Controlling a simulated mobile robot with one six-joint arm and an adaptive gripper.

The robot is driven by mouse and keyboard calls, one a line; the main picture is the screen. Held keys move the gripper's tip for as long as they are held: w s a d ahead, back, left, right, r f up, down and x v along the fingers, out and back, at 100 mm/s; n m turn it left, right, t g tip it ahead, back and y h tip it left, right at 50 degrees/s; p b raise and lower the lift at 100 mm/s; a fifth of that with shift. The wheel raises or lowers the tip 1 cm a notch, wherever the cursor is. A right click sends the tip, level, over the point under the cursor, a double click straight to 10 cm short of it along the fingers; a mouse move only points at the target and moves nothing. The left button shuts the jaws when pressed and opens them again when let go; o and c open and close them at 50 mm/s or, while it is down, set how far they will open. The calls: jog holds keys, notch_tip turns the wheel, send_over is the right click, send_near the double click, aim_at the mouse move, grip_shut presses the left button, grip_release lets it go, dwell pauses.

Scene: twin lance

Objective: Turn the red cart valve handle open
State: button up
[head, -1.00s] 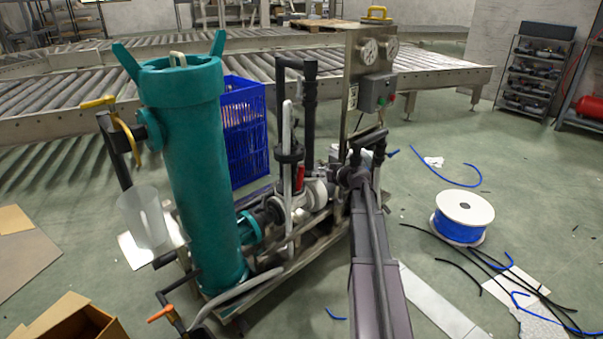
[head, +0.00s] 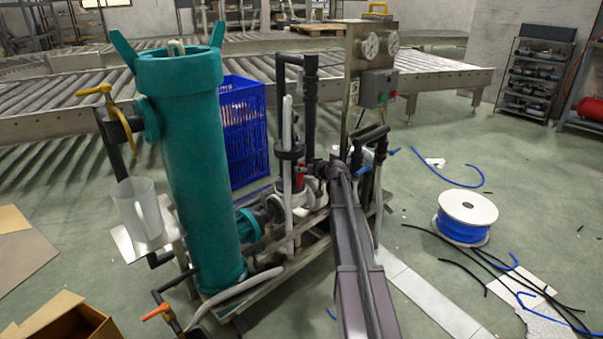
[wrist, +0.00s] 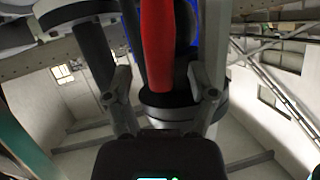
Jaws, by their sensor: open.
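The red valve handle (head: 298,174) stands upright on the dark pipework of the cart, partly hidden by a pale vertical pipe. In the wrist view the handle (wrist: 157,45) is a large red bar coming down between my two fingers. My gripper (wrist: 160,88) is open, with one finger on each side of the handle and visible space at both sides. In the head view my gripper (head: 314,170) is just right of the handle, small and partly hidden among the pipes. I cannot tell whether a finger touches the handle.
A tall teal filter vessel (head: 190,170) stands left on the cart, with a yellow-handled valve (head: 97,90) and a clear jug (head: 137,207) beside it. A control panel (head: 372,60) rises behind. A blue cable spool (head: 465,217) and loose cables lie on the floor at right.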

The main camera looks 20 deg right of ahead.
jog(key=shift+x, duration=1.05)
grip_shut()
